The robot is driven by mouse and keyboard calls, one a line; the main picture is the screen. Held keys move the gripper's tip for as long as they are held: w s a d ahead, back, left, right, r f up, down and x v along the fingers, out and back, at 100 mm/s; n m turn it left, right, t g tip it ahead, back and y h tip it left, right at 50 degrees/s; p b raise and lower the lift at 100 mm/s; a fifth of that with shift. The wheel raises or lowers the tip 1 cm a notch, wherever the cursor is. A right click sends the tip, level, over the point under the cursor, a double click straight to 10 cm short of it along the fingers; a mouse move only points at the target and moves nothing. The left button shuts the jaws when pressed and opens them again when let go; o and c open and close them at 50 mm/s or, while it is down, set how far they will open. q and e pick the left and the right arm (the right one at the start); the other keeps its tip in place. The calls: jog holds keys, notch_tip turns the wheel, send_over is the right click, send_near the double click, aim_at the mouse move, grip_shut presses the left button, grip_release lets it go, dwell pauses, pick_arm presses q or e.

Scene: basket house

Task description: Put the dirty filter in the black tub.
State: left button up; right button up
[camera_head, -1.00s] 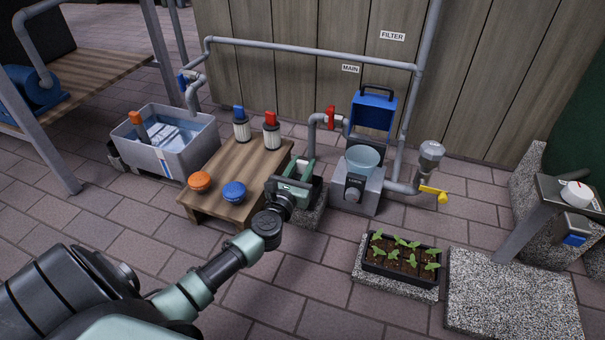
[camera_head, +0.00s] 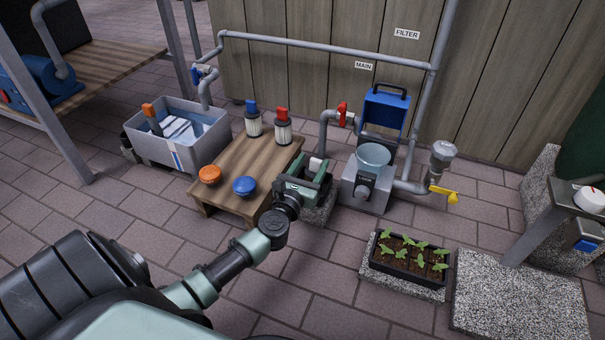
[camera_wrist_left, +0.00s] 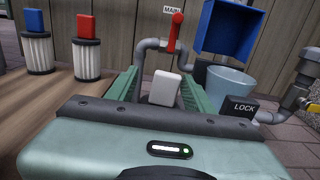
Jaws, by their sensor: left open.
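My left gripper (camera_head: 308,172) is open, its green fingers on either side of a white block-shaped top. This white top (camera_head: 316,163) also shows between the fingers in the wrist view (camera_wrist_left: 165,88). It looks like the cap of a filter, but its lower part is hidden, so I cannot tell whether it is dirty. A dark container edge, apparently the black tub (camera_head: 327,188), shows beside the gripper on a stone block. The gripper hides most of it. My right gripper is not in view.
A wooden table (camera_head: 225,165) holds blue-capped (camera_head: 253,122) and red-capped (camera_head: 283,130) filters, plus orange and blue round knobs. A grey housing (camera_head: 367,190) with a clear bowl and an open blue box-like part (camera_head: 385,110) stand right. A water basin is left, a seedling tray front right.

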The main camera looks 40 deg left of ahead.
pick_arm(q)
jog(key=p+v, duration=0.1)
jog(key=v, duration=0.9)
jog(key=shift+s+p, duration=0.3)
jog(key=shift+p, duration=0.05)
jog(key=shift+d, duration=0.1)
